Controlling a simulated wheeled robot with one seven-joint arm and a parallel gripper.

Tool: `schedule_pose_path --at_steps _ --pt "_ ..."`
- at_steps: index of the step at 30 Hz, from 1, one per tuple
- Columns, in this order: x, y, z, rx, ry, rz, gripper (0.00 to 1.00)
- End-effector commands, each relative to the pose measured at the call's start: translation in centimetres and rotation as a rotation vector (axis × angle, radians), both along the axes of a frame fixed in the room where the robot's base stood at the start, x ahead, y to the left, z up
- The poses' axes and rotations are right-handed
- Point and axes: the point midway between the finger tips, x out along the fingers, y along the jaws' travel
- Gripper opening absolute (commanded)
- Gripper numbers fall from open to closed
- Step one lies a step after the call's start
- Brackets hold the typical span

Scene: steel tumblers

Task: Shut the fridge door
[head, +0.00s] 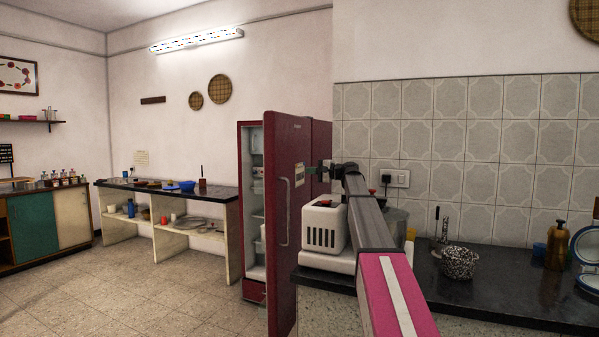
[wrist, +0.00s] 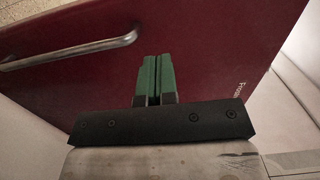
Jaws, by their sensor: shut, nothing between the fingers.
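The dark red fridge (head: 246,132) stands in the middle of the head view, with its white interior showing. Its door (head: 287,250) stands open, swung out toward me, with a long pale handle (head: 284,210) on its outer face. My gripper (head: 318,170) is beside the upper right edge of the door in the head view. In the wrist view, my gripper's green fingers (wrist: 155,78) are closed together with nothing between them. They point at the red door panel (wrist: 215,50), to the right of the handle (wrist: 75,50). I cannot tell whether the fingertips touch the door.
A white appliance (head: 325,228) stands on the dark counter (head: 470,298) just right of the door, under my arm. A speckled pot (head: 458,262) and a brown bottle (head: 556,246) are further right. A low shelf unit (head: 236,215) adjoins the fridge's left. Open tiled floor (head: 150,290) lies front left.

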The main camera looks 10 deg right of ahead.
Motion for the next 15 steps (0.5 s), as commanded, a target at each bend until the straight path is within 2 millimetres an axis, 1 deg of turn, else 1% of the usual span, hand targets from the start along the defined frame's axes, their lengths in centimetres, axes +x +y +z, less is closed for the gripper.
schedule_pose_path --at_steps 15 --pt "3.9 8.4 0.0 -0.003 -0.001 0.003 0.0"
